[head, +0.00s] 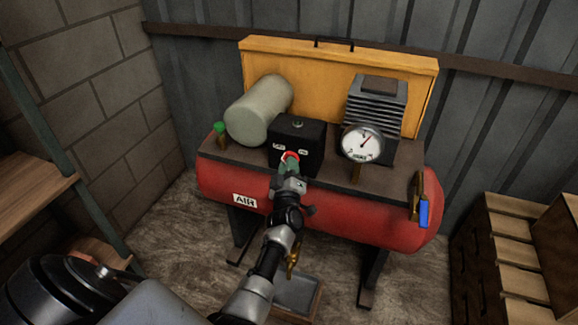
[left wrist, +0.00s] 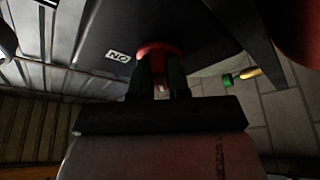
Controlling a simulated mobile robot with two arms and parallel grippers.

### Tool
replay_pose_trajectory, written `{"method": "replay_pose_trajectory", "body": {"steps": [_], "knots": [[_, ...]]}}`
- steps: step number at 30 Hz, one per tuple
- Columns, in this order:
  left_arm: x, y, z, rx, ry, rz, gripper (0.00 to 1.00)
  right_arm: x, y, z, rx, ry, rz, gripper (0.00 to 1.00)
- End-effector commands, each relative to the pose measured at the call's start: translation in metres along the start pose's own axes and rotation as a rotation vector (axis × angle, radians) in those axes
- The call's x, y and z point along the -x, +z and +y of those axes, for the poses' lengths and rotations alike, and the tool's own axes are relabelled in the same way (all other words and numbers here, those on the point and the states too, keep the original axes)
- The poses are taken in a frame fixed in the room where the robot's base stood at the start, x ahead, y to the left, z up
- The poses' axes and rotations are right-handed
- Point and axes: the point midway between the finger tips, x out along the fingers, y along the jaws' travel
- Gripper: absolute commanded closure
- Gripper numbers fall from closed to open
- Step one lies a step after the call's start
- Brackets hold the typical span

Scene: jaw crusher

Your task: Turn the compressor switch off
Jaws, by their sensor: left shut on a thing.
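The compressor (head: 320,205) has a red tank marked AIR. On its top plate stands a black switch box (head: 312,136) with a red knob (head: 291,156) on its front. Two small white labels sit beside the knob. In the left wrist view the red knob (left wrist: 157,48) shows between the fingers, next to an upside-down ON label (left wrist: 118,56) on the black box (left wrist: 110,25). My left gripper (left wrist: 160,78) is shut on the red knob; it also shows in the head view (head: 290,166). The fingers hide part of the knob, so its exact turn is unclear.
A round gauge (head: 362,142) and finned motor stand right of the box. A pale cylinder (head: 260,110) and green-topped valve (head: 220,135) are left. A blue-handled valve (head: 424,213) hangs at the tank's right end. Wooden drawers (head: 515,255) stand right, shelves (head: 35,200) left.

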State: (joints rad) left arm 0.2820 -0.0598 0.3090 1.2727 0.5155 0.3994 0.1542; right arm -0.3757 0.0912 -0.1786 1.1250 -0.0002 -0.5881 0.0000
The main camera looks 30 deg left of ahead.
Motion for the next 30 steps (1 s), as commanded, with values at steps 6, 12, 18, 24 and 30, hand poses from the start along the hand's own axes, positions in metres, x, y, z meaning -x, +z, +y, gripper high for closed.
{"method": "replay_pose_trajectory", "body": {"steps": [6, 12, 18, 24, 30], "knots": [[0.001, 0.001, -0.001, 0.005, -0.002, -0.002, 1.0, 0.0, 0.0, 0.0, 0.0, 0.0, 0.001, 0.57], [0.001, 0.001, -0.001, 0.005, -0.002, -0.002, 0.62, 0.0, 0.0, 0.0, 0.001, 0.0, 0.001, 0.57], [0.0, 0.0, 0.0, 0.003, -0.001, -0.001, 0.57, 0.0, -0.001, 0.0, 0.001, 0.0, 0.0, 0.57], [0.008, 0.001, 0.0, 0.002, -0.001, -0.002, 0.57, 0.001, -0.001, 0.0, 0.001, 0.0, 0.001, 0.57], [0.044, 0.001, -0.001, 0.003, -0.003, -0.004, 0.57, -0.002, 0.007, 0.001, 0.001, 0.001, -0.004, 0.57]]}}
